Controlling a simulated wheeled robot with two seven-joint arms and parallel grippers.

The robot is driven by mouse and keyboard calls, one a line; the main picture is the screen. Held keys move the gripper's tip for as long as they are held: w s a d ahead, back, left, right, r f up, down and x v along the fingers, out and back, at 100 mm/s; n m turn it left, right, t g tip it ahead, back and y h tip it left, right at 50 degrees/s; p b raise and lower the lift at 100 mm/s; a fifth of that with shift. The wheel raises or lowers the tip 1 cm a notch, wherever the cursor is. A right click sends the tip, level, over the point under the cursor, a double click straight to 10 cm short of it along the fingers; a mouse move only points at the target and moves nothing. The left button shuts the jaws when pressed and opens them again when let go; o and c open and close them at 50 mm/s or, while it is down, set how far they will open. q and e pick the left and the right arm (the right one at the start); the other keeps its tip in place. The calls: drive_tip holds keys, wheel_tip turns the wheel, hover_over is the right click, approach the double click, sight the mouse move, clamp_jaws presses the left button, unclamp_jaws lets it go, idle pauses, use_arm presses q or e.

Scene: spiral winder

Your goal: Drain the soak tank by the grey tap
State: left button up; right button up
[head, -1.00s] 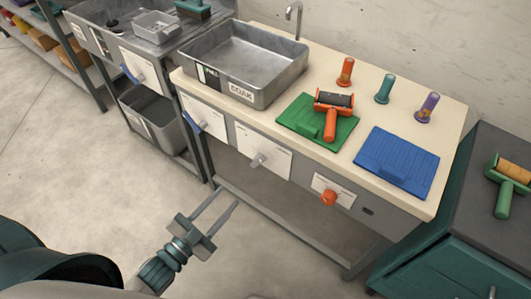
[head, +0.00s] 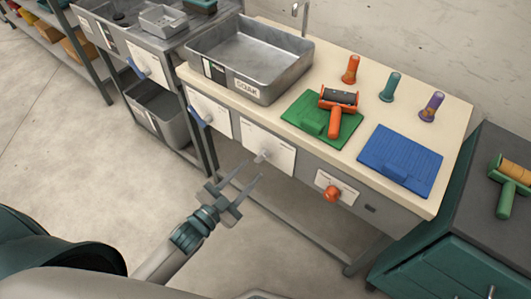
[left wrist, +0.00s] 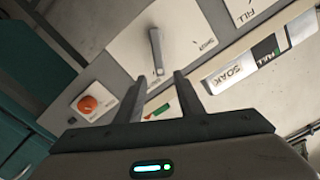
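The soak tank (head: 250,62) is a grey metal basin marked SOAK on the bench top; I cannot tell its water level. The grey tap (head: 263,156) is a small lever on a white plate on the bench front. In the left wrist view the grey tap (left wrist: 156,48) lies ahead of the fingertips, beside the word SHUT. My left gripper (head: 245,182) is open and empty, below and in front of the tap, apart from it. Its two fingers (left wrist: 163,77) also show in the left wrist view. My right gripper is out of view.
A blue lever (head: 203,116) is left of the grey tap and an orange knob (head: 332,194) right of it. A green mat (head: 303,112) with an orange roller and a blue mat (head: 400,160) lie on the bench. The floor in front is clear.

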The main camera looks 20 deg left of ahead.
sight(264, 156)
use_arm(q)
drive_tip(key=x, duration=0.8)
drive_tip(key=shift+w+d+p, duration=0.15)
drive_tip(key=shift+w+p, duration=0.2)
clamp_jaws()
